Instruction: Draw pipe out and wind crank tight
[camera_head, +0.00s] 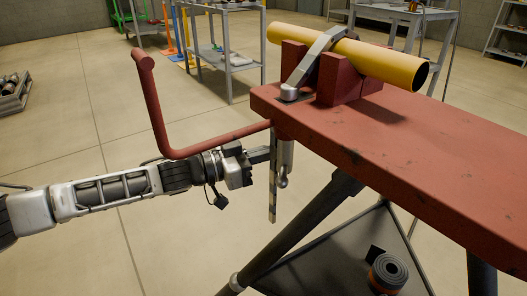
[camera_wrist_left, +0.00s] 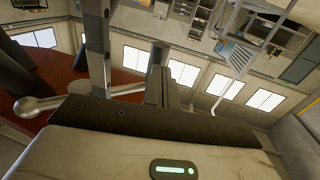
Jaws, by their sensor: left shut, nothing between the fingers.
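The yellow pipe (camera_head: 375,60) lies in the red V-block (camera_head: 342,82) on top of the red bench (camera_head: 430,135), under a grey clamp arm (camera_head: 318,57). The red crank (camera_head: 160,115) sticks out from the bench's left end, with its arm and knob pointing up. My left gripper (camera_head: 262,155) is shut and empty, just below the crank shaft, close to a hanging grey strip (camera_head: 272,195) and a metal post under the bench end. Its closed fingers also show in the left wrist view (camera_wrist_left: 160,85). Whether they touch the strip, I cannot tell. My right gripper is out of view.
In the left wrist view a ball-ended metal rod (camera_wrist_left: 35,106) lies left of the fingers. A rolled dark mat (camera_head: 388,272) is on the lower shelf (camera_head: 330,270). Carts (camera_head: 225,55) stand behind.

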